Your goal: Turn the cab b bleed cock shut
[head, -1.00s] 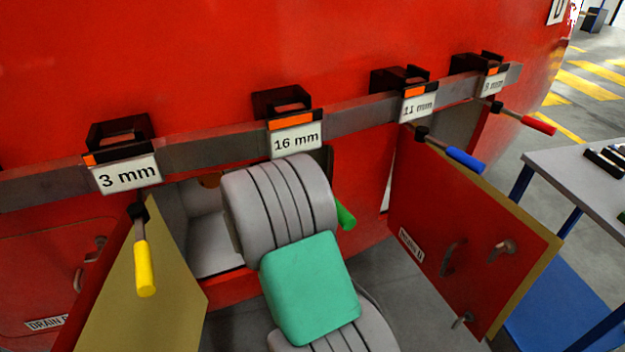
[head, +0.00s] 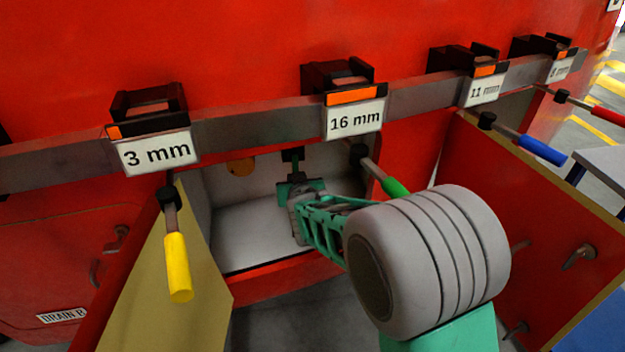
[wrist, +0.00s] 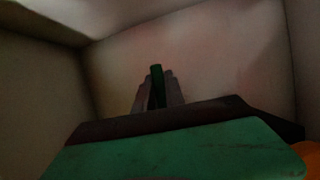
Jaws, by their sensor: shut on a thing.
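My gripper (head: 293,183) reaches into the open white-walled compartment (head: 232,232) in the red front. It is shut on the cock (head: 293,155), a small dark part at the back wall. In the wrist view the grey fingertips (wrist: 158,92) stand close together on both sides of a thin dark green upright piece (wrist: 157,75), which looks like the cock's handle. My gripper hides most of the cock, and I cannot tell its exact angle.
A grey rail with labelled holders (head: 355,115) crosses above the opening. A yellow-handled tool (head: 178,265), a green-handled tool (head: 395,187) and a blue-handled tool (head: 542,150) hang from it. Open doors flank the compartment (head: 165,305). An orange disc (head: 240,167) is on the back wall.

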